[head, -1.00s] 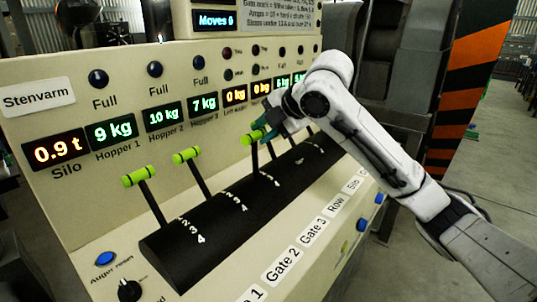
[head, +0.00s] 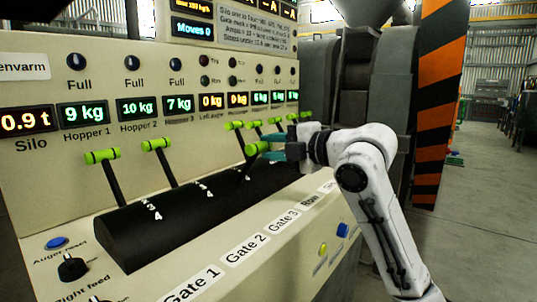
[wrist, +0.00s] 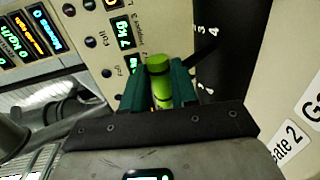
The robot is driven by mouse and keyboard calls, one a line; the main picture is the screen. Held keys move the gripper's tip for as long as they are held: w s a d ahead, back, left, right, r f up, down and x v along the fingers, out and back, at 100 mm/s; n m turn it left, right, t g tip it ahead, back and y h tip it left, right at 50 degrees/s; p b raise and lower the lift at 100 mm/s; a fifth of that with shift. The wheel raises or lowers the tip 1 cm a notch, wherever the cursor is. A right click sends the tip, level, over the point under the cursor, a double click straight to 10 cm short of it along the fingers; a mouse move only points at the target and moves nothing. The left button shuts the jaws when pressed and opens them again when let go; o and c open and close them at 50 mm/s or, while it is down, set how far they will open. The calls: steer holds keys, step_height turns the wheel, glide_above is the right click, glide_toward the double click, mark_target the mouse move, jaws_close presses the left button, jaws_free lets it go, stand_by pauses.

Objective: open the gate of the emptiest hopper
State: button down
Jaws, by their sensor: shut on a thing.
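My gripper (head: 268,154) is shut on the green handle (head: 256,148) of the third lever from the left, by the Gate 3 label (head: 284,222). In the wrist view the teal fingers (wrist: 160,88) stand on both sides of this handle (wrist: 160,75). Its stalk leans forward, unlike the Gate 1 lever (head: 101,156) and Gate 2 lever (head: 155,144), which lean back. The displays read 9 kg for Hopper 1 (head: 82,115), 10 kg for Hopper 2 (head: 139,109) and 7 kg for Hopper 3 (head: 178,105).
More green-handled levers (head: 234,125) stand close behind my gripper on the black housing (head: 150,231). A black knob (head: 72,267) and blue buttons (head: 343,230) sit on the console front. A striped post (head: 435,120) stands right; open floor (head: 485,230) lies beyond.

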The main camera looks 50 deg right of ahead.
steer(key=shift+a+f, duration=0.35)
steer(key=shift+f, duration=0.05)
steer(key=c, duration=1.1)
jaws_free()
steer(key=shift+w+a, duration=0.1)
steer(key=shift+o, duration=0.9)
steer(key=shift+d+r, duration=0.1)
steer(key=shift+d, duration=0.1)
steer(key=shift+s+d, duration=0.1)
steer(key=shift+s, duration=0.25)
steer(key=s+r, duration=0.1)
steer(key=s, duration=0.9)
steer(key=shift+s+p, duration=0.15)
steer(key=shift+p, duration=0.15)
steer(key=shift+d, duration=0.1)
